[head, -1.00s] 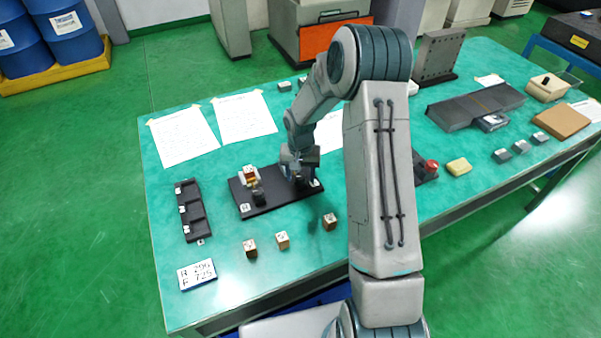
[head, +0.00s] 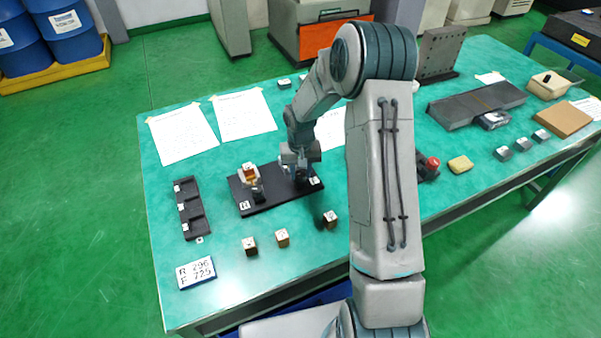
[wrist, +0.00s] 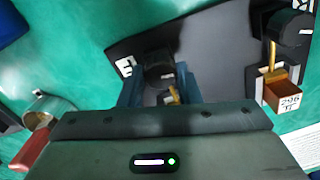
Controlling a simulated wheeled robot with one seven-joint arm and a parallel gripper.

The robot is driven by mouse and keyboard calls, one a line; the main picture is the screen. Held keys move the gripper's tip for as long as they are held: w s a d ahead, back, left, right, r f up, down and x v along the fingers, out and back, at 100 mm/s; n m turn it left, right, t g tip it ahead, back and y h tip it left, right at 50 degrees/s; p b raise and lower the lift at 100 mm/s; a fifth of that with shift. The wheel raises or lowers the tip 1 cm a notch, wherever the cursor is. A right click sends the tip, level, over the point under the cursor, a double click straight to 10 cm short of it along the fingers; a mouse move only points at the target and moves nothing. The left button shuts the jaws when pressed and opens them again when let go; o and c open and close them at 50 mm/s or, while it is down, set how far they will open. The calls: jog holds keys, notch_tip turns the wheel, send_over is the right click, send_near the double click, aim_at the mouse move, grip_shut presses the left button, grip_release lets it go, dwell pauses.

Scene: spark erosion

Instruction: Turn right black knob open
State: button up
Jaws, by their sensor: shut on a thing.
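A black plate (head: 275,196) lies on the green table. The right black knob (wrist: 158,70) stands between my gripper's blue fingers in the wrist view, with a light pointer mark on it. My gripper (head: 300,172) is shut on this knob from above; it also shows in the wrist view (wrist: 160,88). The gripper hides most of the knob in the head view. The left black knob (wrist: 290,27) stands free at the plate's other end, beside a small labelled wooden block (wrist: 282,96).
Several wooden blocks (head: 282,238) lie in front of the plate. A red button (head: 432,162) is right of my arm. Paper sheets (head: 244,116) lie behind the plate.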

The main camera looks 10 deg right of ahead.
aim_at(300, 174)
jog(key=n+b, duration=0.1)
jog(key=n, duration=0.4)
jog(key=shift+n+b, duration=0.3)
jog(key=n, duration=0.4)
jog(key=shift+n, duration=0.3)
jog(key=n, duration=0.4)
jog(key=shift+r, duration=0.1)
jog(key=n+p, duration=0.1)
jog(key=n, duration=0.4)
jog(key=shift+w, duration=0.1)
jog(key=shift+n, duration=0.3)
jog(key=o, duration=1)
jog(key=shift+c, duration=0.2)
notch_tip(300, 174, up, 14)
jog(key=shift+b, duration=0.45)
